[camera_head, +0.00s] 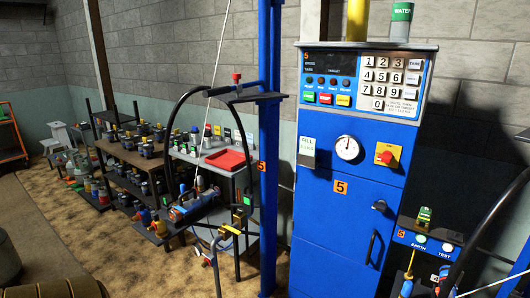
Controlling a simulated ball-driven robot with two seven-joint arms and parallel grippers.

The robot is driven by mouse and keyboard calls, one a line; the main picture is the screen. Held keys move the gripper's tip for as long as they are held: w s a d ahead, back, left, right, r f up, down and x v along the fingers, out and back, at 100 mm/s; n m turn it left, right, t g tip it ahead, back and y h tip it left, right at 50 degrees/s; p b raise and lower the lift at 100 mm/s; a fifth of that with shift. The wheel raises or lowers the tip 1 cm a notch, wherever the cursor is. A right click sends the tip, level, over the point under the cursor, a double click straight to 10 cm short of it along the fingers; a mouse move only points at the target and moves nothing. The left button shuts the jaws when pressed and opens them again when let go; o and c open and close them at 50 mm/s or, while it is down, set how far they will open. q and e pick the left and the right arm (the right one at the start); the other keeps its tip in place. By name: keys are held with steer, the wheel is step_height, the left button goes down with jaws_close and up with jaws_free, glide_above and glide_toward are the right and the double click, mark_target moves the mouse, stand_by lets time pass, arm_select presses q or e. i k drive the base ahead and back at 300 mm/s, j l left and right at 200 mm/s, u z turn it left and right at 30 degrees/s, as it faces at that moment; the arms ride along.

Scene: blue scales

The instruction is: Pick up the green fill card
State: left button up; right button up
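A pale panel (307,152) marked FILL, with smaller green lettering below, is on the upper left of the blue cabinet's front (345,225). A small green upright piece (424,217) stands on top of the blue box with EARTH and TEST marks at the lower right; it may be the green fill card, but it is too small to read. Neither of my grippers shows in the head view, and nothing is seen touching either piece.
The cabinet has a keypad (390,85), a gauge (347,148) and a red-and-yellow switch (388,154). A blue post (269,190) with a black hose loop stands to its left. Cluttered benches with a red tray (228,160) stand farther left. Brown floor (90,240) is open at lower left.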

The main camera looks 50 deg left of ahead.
mark_target(307, 145)
steer(key=u, duration=1.2)
